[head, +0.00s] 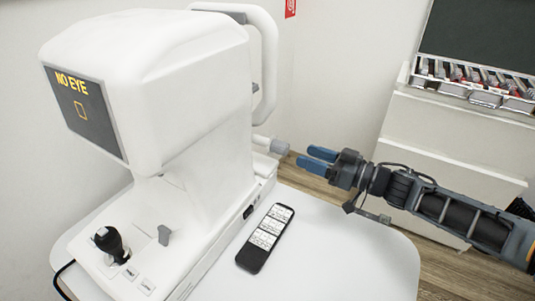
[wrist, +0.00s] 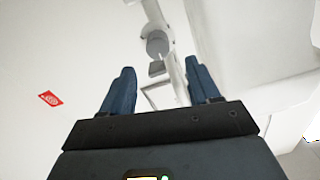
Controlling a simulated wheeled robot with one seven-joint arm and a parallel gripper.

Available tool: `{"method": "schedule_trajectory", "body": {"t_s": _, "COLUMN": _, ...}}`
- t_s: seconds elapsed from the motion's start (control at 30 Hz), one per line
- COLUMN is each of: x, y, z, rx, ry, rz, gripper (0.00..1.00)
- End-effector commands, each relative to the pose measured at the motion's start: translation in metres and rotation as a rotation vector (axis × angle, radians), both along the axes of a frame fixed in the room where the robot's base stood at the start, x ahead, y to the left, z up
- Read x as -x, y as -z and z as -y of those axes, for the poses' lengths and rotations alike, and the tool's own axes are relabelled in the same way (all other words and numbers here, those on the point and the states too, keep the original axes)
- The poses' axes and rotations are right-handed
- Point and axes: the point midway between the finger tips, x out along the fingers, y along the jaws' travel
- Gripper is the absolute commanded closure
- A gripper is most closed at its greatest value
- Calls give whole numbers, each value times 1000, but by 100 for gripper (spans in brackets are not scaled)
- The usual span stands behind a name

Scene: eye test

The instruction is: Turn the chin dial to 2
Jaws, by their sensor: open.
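The white eye-test machine (head: 180,90) stands on a white table. The chin dial (head: 272,145) appears to be the pale knob sticking out from the machine's right side; no number on it can be read. In the wrist view, a round grey end (wrist: 157,43), likely the same dial, shows ahead between the fingers. My gripper (head: 310,159) is open and empty, its blue fingers pointing left towards the knob, with a small gap between. It also shows in the wrist view (wrist: 160,78), where nothing is between the pads.
The machine's screen (head: 84,108) reads "NO EYE". A black joystick (head: 111,243) stands on its base. A dark handheld device with white labels (head: 265,238) lies on the table (head: 345,262). A cabinet (head: 450,135) with a lens case (head: 478,82) stands at right.

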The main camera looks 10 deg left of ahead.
Motion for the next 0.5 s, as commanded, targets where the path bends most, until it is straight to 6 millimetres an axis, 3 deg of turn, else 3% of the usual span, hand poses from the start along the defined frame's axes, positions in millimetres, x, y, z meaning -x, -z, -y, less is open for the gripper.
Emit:
{"method": "schedule_trajectory", "body": {"t_s": 0.17, "x": -5, "y": 3, "z": -5, "rx": 8, "ry": 1, "rz": -1, "gripper": 39}}
{"method": "schedule_trajectory", "body": {"t_s": 0.5, "x": -21, "y": 3, "z": -51, "rx": 8, "ry": 0, "rz": 0, "gripper": 39}}
